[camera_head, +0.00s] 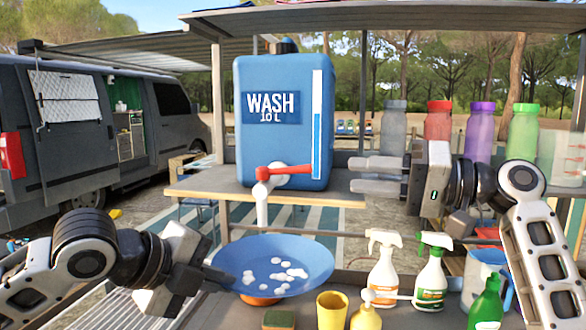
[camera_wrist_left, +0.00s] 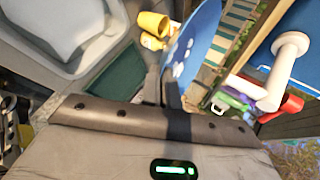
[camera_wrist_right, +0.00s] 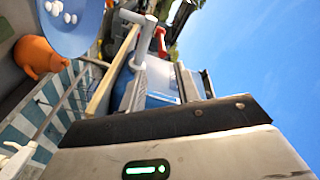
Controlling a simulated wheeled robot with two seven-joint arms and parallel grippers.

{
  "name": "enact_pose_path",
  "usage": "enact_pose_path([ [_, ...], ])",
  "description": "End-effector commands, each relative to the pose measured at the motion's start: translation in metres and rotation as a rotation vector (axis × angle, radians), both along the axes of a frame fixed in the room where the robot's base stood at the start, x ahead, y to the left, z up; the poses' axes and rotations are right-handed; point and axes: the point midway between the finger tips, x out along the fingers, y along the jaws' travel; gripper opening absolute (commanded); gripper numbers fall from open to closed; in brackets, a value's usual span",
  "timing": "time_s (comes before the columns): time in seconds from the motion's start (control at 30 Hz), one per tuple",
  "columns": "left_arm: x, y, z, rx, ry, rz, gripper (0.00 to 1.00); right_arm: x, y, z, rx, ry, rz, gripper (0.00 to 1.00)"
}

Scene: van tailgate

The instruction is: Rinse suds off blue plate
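The blue plate (camera_head: 310,258) is tilted slightly toward me, with several white suds patches on its face. My left gripper (camera_head: 222,277) is shut on the plate's left rim; the plate also shows edge-on in the left wrist view (camera_wrist_left: 200,35). The blue wash container (camera_head: 283,135) stands on a wooden shelf. Its white spout (camera_head: 262,205) points down above the plate's far edge, with a red lever (camera_head: 287,169) on top. I cannot make out any running water. My right gripper (camera_head: 360,175) is open and empty, right of the lever, fingers pointing left.
An orange object (camera_head: 262,300) is partly hidden beneath the plate. In front are a green-topped sponge (camera_head: 278,320), a yellow cup (camera_head: 331,311) and a yellow pump bottle (camera_head: 366,316). Two spray bottles (camera_head: 383,270) (camera_head: 430,280), a blue jug (camera_head: 482,274) and a green bottle (camera_head: 487,308) stand right.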

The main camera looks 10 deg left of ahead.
Motion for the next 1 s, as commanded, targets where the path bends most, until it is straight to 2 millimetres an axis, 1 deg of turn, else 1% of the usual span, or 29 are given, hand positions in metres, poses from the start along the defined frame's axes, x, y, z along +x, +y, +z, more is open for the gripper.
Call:
enact_pose_path([
  [0.07, 0.000, 0.000, 0.001, -0.001, -0.003, -0.001, 0.00, 0.000, 0.005, 0.004, 0.000, -0.002, 0.012, 0.32],
  [0.17, 0.000, 0.000, 0.001, -0.002, -0.002, 0.000, 0.00, 0.002, 0.017, 0.004, 0.001, 0.000, 0.014, 0.32],
  [0.4, 0.000, 0.000, 0.001, -0.002, -0.002, 0.000, 0.00, 0.011, 0.064, 0.004, 0.002, 0.000, 0.013, 0.32],
  [0.6, 0.000, 0.000, 0.001, -0.002, -0.002, 0.000, 0.00, 0.018, 0.098, 0.003, 0.001, -0.001, 0.011, 0.32],
  [0.7, 0.000, 0.000, 0.001, -0.002, -0.002, 0.000, 0.00, 0.021, 0.108, 0.003, 0.000, 0.000, 0.010, 0.32],
  [0.8, 0.000, 0.000, 0.001, -0.002, -0.002, 0.000, 0.00, 0.022, 0.114, 0.004, 0.001, -0.002, 0.009, 0.32],
  [1.0, 0.000, 0.000, 0.001, -0.001, -0.003, -0.001, 0.00, 0.023, 0.117, 0.003, 0.001, -0.002, 0.008, 0.32],
])
